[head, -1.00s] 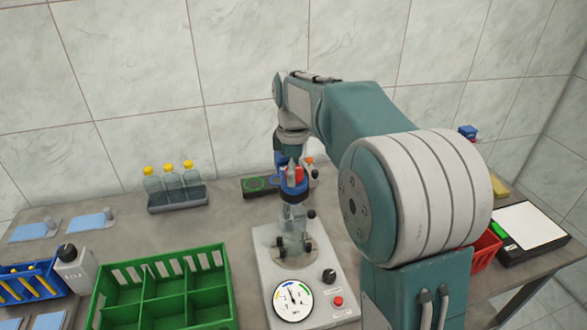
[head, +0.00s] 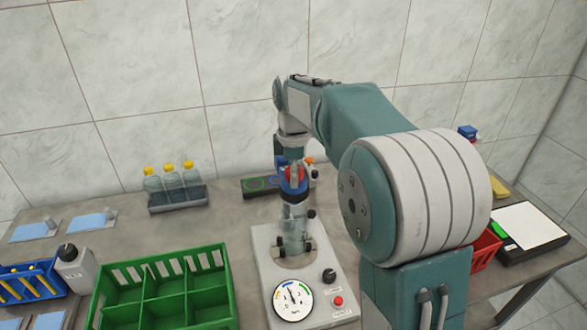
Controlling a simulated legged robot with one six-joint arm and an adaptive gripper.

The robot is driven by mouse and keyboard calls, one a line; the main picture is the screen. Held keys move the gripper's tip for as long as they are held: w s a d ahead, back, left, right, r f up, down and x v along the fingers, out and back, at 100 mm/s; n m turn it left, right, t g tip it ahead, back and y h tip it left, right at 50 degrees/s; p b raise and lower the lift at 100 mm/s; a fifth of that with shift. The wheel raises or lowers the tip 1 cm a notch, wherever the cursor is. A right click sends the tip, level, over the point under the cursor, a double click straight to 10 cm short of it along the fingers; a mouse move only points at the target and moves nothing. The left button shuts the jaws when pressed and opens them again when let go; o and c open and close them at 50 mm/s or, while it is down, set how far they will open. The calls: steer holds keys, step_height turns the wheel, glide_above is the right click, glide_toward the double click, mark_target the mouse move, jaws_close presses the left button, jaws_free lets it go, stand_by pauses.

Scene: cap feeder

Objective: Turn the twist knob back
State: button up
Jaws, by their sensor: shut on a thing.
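A pale grey panel (head: 265,250) stands on the table. My gripper (head: 294,246) points down onto its upper middle, above a round pale base (head: 294,261), and is shut on the twist knob there. The fingers hide most of the knob, so its angle is hard to read. A white dial gauge (head: 293,300) with coloured marks sits at the front of the panel; its thin needle points roughly upward.
The panel also has a small black knob (head: 329,276) and a red button (head: 338,300). A green compartment crate (head: 165,285) stands close on the left. Behind are a rack of bottles (head: 178,200) and a dark tray (head: 258,187). A red bin (head: 486,247) is at right.

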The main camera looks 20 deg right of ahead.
steer(key=n, duration=0.3)
steer(key=shift+f+n, duration=0.3)
steer(key=n, duration=0.3)
steer(key=shift+s+n, duration=0.1)
steer(key=shift+n, duration=0.3)
steer(key=o, duration=1.1)
steer(key=shift+w+r, duration=0.1)
steer(key=shift+w, duration=0.1)
steer(key=m, duration=0.8)
steer(key=shift+r, duration=0.1)
steer(key=shift+s, duration=0.1)
steer(key=c, duration=1.1)
